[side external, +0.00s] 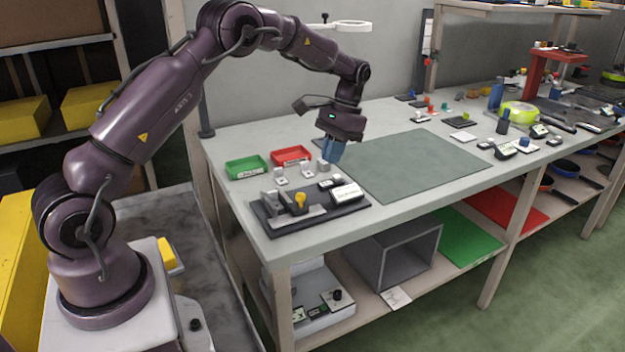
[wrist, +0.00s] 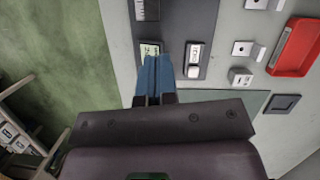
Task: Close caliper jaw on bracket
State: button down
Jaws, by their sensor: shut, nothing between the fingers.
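The caliper fixture is a dark base board (side external: 330,208) near the table's front left edge. It carries upright grey metal blocks (side external: 281,184), a yellow knob (side external: 300,197) and a white display box (side external: 347,192). I cannot tell which grey piece is the bracket, or whether a jaw touches it. In the wrist view, part of the board (wrist: 178,22) shows, with a pale label (wrist: 150,48) and a white switch (wrist: 195,53). My gripper (side external: 329,160) has blue fingers, shut and empty, behind the display box and above the table; its tips (wrist: 156,58) show beside the label.
A green tray (side external: 246,167) and a red tray (side external: 291,155) sit behind the board. Small pale metal parts (side external: 306,171) stand between them and the board. A bare grey-green mat (side external: 415,162) lies to the right. Pans and small devices crowd the far right.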

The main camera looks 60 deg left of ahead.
aim_at(304, 195)
jog(key=x, duration=0.4)
jog(key=shift+f, duration=0.1)
jog(key=s, duration=0.1)
jog(key=s+f, duration=0.1)
jog(key=shift+s+d+f, duration=0.1)
jog(key=shift+s+d, duration=0.1)
jog(key=shift+s, duration=0.15)
jog(key=shift+s+d+f, duration=0.1)
jog(key=shift+s+f, duration=0.05)
jog(key=shift+s, duration=0.6)
jog(key=shift+s+d+f, duration=0.1)
jog(key=shift+s, duration=0.55)
jog(key=shift+w, duration=0.1)
